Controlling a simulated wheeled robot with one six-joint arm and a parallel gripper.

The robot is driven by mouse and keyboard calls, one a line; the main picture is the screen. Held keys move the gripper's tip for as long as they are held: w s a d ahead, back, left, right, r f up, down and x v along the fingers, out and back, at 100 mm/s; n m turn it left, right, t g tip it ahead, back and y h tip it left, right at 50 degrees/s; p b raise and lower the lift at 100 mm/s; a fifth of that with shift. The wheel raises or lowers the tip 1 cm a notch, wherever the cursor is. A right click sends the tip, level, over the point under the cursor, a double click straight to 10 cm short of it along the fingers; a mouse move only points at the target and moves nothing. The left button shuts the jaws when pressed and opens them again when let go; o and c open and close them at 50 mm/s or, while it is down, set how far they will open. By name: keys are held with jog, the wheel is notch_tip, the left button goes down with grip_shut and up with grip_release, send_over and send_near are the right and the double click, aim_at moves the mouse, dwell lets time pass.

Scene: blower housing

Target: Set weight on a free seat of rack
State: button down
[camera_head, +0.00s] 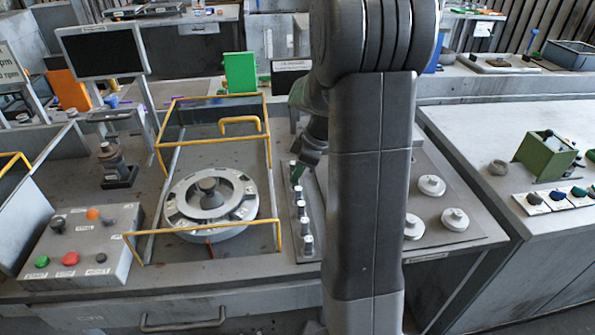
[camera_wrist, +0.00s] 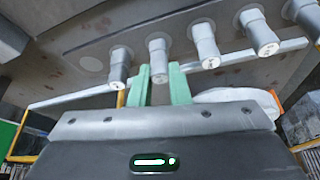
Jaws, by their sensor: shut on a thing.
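The rack (camera_head: 312,257) is a narrow plate on the bench with a row of small grey cylindrical weights (camera_head: 304,226). My gripper (camera_head: 297,178) is at the far end of this row in the head view. In the wrist view, its green fingers (camera_wrist: 161,84) are shut on a grey weight (camera_wrist: 157,62), which lines up with the row. I cannot tell whether its base touches the rack. Other weights stand on both sides of it, such as one to the left (camera_wrist: 118,66). A bare pale round seat (camera_wrist: 92,64) shows at the row's left end.
A round dial fixture (camera_head: 210,203) inside a yellow-railed frame stands left of the rack. Several white discs (camera_head: 432,186) lie to the right. A button box (camera_head: 82,245) is at the front left. My arm hides part of the bench.

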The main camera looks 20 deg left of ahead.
jog(key=shift+f, duration=0.15)
jog(key=c, duration=1.3)
grip_release()
jog(key=shift+r+p, duration=2.1)
jog(key=shift+r, duration=1.75)
jog(key=shift+f, duration=0.1)
notch_tip(320, 180, down, 7)
jog(key=b, duration=0.4)
jog(key=shift+f, duration=0.2)
jog(key=shift+r, duration=0.15)
